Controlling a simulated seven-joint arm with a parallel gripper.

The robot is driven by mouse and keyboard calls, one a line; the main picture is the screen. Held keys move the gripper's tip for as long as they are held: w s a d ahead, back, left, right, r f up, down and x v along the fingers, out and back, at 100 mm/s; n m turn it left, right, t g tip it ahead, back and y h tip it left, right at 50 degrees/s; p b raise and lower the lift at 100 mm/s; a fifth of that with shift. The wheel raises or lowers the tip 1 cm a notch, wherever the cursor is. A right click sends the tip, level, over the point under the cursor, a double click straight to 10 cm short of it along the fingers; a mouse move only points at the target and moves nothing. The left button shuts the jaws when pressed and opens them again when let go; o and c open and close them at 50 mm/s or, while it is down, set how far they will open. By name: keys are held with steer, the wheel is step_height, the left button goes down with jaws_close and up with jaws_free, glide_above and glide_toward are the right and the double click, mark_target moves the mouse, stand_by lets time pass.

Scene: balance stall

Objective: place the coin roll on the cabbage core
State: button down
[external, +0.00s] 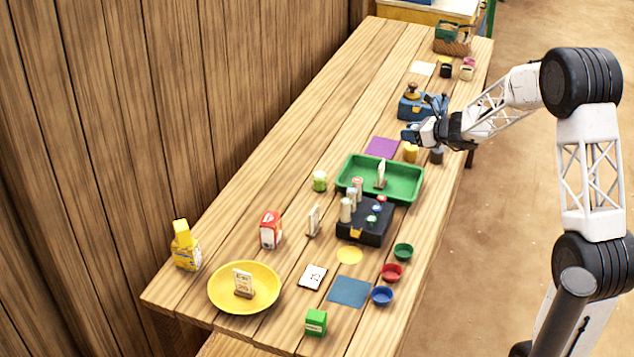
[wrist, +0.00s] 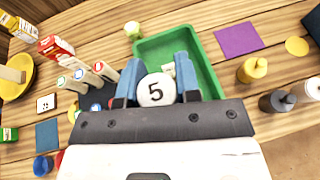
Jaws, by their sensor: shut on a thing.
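My gripper (external: 409,134) is above the far right part of the table. In the wrist view, its blue fingers (wrist: 156,82) are shut on a round white-ended thing marked "5", which I take for the coin roll (wrist: 157,92). Only its end shows there, and it cannot be made out in the external view. A short pale green cylinder, which looks like the cabbage core (external: 319,181), stands on the table left of the green tray. It also shows in the wrist view (wrist: 133,30), beyond the tray and apart from my gripper.
The green tray (external: 412,197) holds a small upright card. A dark box (external: 352,236) with several pale cylinders stands in front of it. A purple square (external: 382,147) and yellow weight (external: 411,153) lie near my gripper. The table left of the pale green cylinder is clear.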

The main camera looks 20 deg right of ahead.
steer(key=w+a+n+g+y, duration=0.2)
steer(key=w+a, duration=0.7)
steer(key=a, duration=0.2)
steer(key=n+g+y, duration=0.1)
steer(key=n+g, duration=0.1)
glide_above(315, 174)
step_height(315, 174, down, 5)
steer(key=shift+w+f+t+y, duration=0.1)
steer(key=shift+f+t+y, duration=0.2)
steer(key=shift+f, duration=0.15)
steer(key=shift+f, duration=0.1)
steer(key=shift+f, duration=3)
steer(key=shift+f, duration=1.9)
steer(key=shift+f, duration=0.15)
